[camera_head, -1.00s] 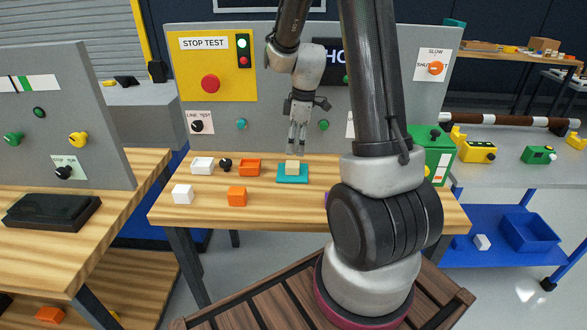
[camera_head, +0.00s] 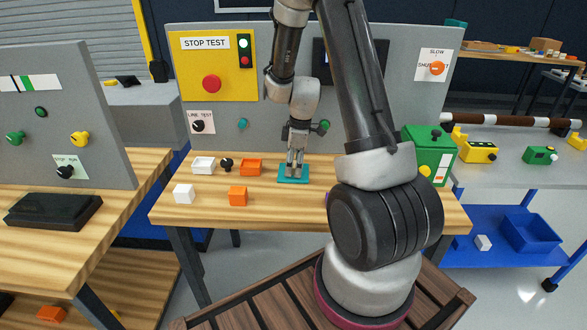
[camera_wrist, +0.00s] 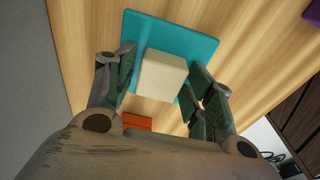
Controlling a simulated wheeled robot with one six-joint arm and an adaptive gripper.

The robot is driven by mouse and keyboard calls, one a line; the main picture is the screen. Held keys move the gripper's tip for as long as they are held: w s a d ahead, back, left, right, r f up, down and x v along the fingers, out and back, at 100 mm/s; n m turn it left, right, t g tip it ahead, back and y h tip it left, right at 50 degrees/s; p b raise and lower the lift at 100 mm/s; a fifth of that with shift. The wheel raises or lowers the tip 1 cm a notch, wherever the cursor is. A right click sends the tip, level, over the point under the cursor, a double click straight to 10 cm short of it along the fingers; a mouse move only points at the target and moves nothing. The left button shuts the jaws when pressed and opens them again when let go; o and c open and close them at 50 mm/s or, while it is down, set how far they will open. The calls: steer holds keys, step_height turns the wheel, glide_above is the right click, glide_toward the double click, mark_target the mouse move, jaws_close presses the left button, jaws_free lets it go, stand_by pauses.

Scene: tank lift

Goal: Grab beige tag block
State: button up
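The beige block (camera_wrist: 162,75) sits on a flat teal plate (camera_wrist: 190,36) in the wrist view. My gripper (camera_wrist: 160,88) is open, with one finger on each side of the block and a visible gap at both sides. In the head view my gripper (camera_head: 295,170) points down over the teal plate (camera_head: 288,180) on the wooden table. There its fingers cover most of the block. No tag marking shows on the block's visible faces.
A grey panel with buttons rises behind. A green box (camera_head: 428,152) stands at the right.

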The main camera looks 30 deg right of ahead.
steer(key=c, duration=0.6)
